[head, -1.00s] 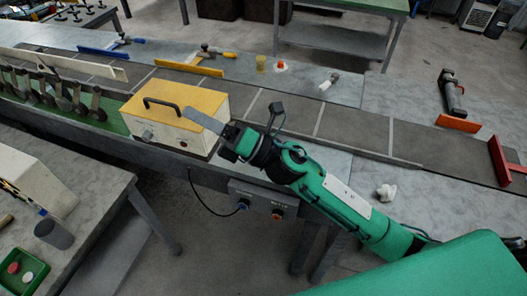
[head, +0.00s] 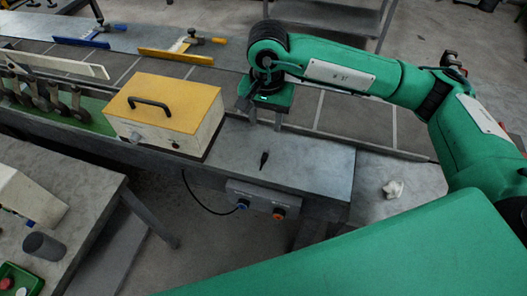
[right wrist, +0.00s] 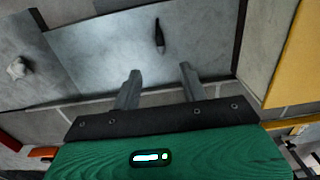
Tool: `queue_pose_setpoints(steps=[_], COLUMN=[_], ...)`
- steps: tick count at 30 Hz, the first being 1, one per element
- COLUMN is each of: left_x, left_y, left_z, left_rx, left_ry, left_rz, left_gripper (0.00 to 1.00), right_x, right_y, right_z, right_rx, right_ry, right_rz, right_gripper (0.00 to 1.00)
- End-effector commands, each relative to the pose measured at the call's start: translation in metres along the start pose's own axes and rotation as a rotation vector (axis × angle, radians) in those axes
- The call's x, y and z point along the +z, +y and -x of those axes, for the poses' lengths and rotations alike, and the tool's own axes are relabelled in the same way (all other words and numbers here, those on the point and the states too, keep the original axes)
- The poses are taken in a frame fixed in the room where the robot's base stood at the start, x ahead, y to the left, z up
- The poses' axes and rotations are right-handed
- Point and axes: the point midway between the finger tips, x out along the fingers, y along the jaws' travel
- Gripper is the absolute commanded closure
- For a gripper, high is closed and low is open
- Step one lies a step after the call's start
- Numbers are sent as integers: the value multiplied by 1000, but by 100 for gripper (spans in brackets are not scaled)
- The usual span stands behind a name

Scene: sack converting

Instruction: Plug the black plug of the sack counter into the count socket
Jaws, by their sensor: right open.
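The black plug (head: 264,160) lies on the grey metal bench top to the right of the yellow-lidded box (head: 176,98), which is probably the sack counter. It also shows in the right wrist view (right wrist: 159,38), beyond the fingertips. My right gripper (head: 265,120) points down over the bench behind the plug, open and empty; its two fingers show apart in the right wrist view (right wrist: 160,72). A grey panel (head: 261,199) on the bench front carries a blue-ringed fitting (head: 243,204) and an orange-ringed fitting (head: 279,213). I cannot read which is the count socket. My left gripper is out of view.
A black cable (head: 195,199) hangs from the bench edge toward the blue fitting. A crumpled white piece (head: 393,189) lies at the right. Yellow (head: 181,57) and blue (head: 81,42) guide bars stand behind the box. The bench around the plug is clear.

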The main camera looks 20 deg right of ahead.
Motion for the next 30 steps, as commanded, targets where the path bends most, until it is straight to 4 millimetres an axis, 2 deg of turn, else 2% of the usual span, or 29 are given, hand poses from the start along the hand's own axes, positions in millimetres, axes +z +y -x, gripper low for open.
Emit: queue_pose_setpoints(steps=[2, 12, 19, 23, 30], left_x=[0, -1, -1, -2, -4], left_y=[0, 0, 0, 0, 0], left_z=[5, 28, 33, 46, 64], left_rx=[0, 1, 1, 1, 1], left_ry=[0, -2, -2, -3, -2], left_rz=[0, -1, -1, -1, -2], left_gripper=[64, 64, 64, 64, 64], right_x=[-3, -3, -3, -4, -6], right_y=[2, 3, 2, 2, 0], right_z=[-6, -68, -84, -94, -124], right_rx=[13, 12, 10, 12, 11], right_ry=[9, 7, 8, 6, 6], right_rz=[1, 0, 1, -1, 0], right_gripper=[57, 57, 57, 57, 57])
